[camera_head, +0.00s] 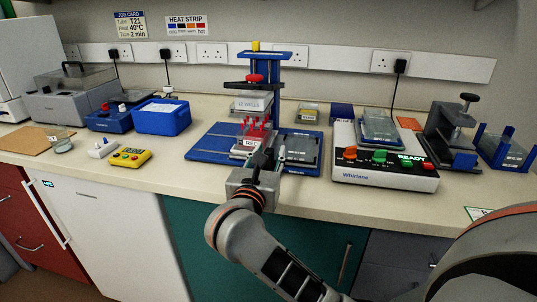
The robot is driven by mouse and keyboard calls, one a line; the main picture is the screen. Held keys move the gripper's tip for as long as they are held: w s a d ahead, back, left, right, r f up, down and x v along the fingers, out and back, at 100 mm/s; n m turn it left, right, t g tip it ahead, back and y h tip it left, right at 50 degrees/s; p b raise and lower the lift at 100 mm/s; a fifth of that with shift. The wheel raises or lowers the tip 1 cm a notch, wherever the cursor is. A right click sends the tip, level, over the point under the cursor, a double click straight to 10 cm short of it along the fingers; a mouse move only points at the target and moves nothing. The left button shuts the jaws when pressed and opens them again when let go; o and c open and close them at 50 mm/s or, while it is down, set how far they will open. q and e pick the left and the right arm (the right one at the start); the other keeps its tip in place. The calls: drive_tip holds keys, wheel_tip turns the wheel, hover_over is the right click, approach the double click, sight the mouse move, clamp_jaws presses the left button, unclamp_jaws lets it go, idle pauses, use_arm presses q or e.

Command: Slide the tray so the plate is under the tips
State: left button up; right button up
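A blue pipetting stand (264,57) rises at the back middle of the bench, on a wide blue base (208,143). A white block (252,104) with a small label hangs in the stand. Below it, red upright pieces (254,127) stand over a white labelled part on the sliding tray. I cannot tell whether these are the tips. A clear grey plate (299,149) lies to their right on the base. My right gripper (265,158) is at the front edge of the base, just below the red pieces. Its fingers are small and overlap the tray area, so contact and opening are unclear. My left gripper is not in view.
A white heater unit (385,175) reading READY stands right of the stand, with a black clamp device (452,132) beyond it. A blue box (163,117) and yellow timer (130,157) are at left. Bare bench lies between timer and base.

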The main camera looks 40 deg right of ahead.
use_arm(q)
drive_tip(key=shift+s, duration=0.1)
use_arm(e)
drive_tip(key=shift+c, duration=0.4)
clamp_jaws()
drive_tip(key=w+a, duration=0.1)
drive_tip(key=w, duration=0.1)
drive_tip(key=w+a, duration=0.2)
drive_tip(key=w+a+b, duration=0.1)
drive_tip(key=w+a, duration=0.1)
drive_tip(key=shift+f, duration=0.25)
drive_tip(key=w+a, duration=0.3)
drive_tip(key=shift+w+a+r+b, duration=0.2)
drive_tip(key=shift+w+r+b, duration=0.1)
drive_tip(key=shift+w, duration=0.1)
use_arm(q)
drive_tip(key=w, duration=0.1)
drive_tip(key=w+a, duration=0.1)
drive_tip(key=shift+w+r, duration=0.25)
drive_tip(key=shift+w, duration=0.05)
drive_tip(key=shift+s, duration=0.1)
